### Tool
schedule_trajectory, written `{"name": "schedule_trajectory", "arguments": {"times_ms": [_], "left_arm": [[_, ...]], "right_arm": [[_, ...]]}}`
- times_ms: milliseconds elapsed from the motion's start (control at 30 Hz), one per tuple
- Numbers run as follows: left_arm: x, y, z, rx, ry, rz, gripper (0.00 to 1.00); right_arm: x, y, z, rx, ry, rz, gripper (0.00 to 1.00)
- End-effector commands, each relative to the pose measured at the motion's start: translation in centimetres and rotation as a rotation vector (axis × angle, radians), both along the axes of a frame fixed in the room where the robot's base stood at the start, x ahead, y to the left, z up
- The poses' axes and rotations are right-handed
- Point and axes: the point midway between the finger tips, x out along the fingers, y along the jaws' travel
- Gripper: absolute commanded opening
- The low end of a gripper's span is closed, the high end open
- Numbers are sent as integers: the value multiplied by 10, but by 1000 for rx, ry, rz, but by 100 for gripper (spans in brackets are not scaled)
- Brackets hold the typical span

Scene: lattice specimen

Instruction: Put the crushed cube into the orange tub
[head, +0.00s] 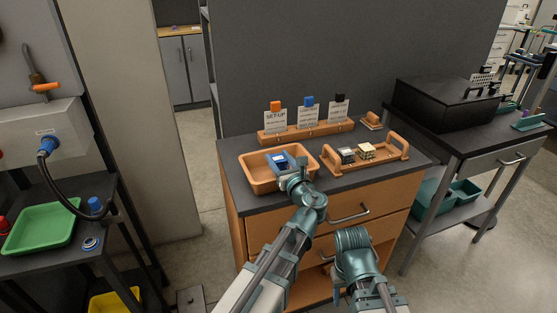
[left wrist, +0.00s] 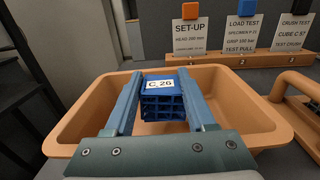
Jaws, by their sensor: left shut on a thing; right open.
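My left gripper (head: 283,162) is shut on a blue lattice cube (left wrist: 161,102) with a white label reading "C 26". The cube sits between the two fingers and looks wider than it is tall. In the left wrist view the cube and fingers are over the inside of the orange tub (left wrist: 270,115). The tub (head: 253,176) stands at the left of the dark countertop. Whether the cube touches the tub floor is hidden. My right gripper (head: 352,238) is in front of the drawers, clear of the counter; its fingers are hard to see.
An orange handled tray (head: 394,157) with a dark cube (head: 346,155) and a cream cube (head: 366,151) stands right of the tub. Behind is a card rack (head: 305,131) with several printed cards. A black case (head: 440,103) stands on the right bench.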

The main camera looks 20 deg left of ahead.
Motion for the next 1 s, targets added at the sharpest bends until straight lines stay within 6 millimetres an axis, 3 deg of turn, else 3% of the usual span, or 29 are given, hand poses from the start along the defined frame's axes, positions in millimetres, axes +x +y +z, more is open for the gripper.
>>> {"name": "schedule_trajectory", "arguments": {"times_ms": [400,433,567,1000], "left_arm": [[0,0,-11,-3,1,0,2],[0,0,-11,-4,2,0,61],[0,1,-11,-5,2,1,84],[-5,1,2,-3,1,1,85]], "right_arm": [[0,0,-10,0,0,0,50],[0,0,-10,0,0,0,50],[0,0,-10,0,0,0,50],[0,0,2,0,0,0,50]]}}
